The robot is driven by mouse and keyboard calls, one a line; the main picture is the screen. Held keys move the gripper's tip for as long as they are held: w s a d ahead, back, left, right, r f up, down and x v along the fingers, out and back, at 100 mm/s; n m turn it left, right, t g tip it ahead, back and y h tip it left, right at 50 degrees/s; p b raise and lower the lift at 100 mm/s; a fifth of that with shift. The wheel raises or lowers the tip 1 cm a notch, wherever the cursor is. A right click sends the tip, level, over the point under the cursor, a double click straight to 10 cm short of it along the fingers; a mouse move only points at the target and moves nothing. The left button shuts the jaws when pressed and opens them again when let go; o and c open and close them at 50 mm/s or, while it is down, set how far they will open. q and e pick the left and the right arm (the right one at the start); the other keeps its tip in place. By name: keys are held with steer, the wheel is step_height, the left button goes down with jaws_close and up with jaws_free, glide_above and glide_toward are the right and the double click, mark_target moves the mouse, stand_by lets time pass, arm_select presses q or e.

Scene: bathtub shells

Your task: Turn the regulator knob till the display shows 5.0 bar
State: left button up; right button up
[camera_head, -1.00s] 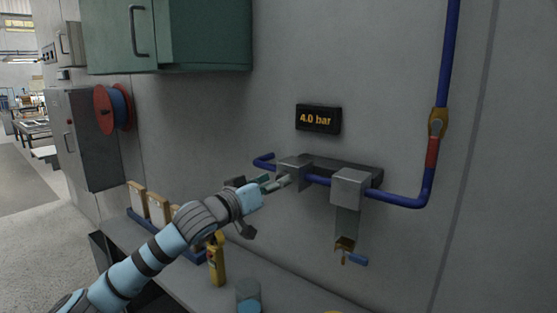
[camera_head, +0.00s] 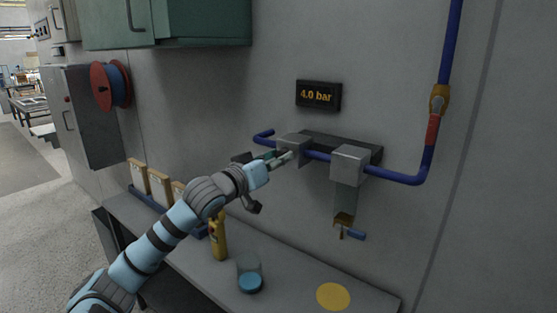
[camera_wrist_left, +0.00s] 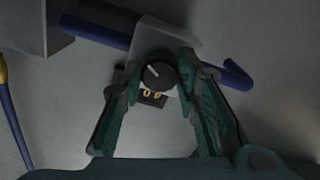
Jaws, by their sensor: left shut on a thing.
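The display (camera_head: 319,96) on the wall reads 4.0 bar. The regulator (camera_head: 294,143) is a grey block on the blue pipe below and left of the display. In the left wrist view the regulator knob (camera_wrist_left: 158,75) is a dark round knob with a white mark, pointing to the upper left. My left gripper (camera_head: 284,160) is at the regulator's front. In the left wrist view its two green-padded fingers (camera_wrist_left: 160,78) are shut on the knob, one on each side. In the head view the fingers hide the knob. My right gripper is not in view.
A second grey block (camera_head: 350,165) with a clear bowl below sits right of the regulator. A yellow valve (camera_head: 439,99) is on the rising pipe. Below, the bench (camera_head: 290,270) holds a yellow device (camera_head: 218,240) and a blue-based jar (camera_head: 250,280). A green cabinet (camera_head: 200,25) hangs upper left.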

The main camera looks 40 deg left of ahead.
arm_select(q)
steer(key=shift+m+p, duration=2.65)
steer(key=shift+m, duration=0.15)
steer(key=o, duration=1.2)
steer(key=shift+c, duration=0.2)
step_height(320, 180, up, 10)
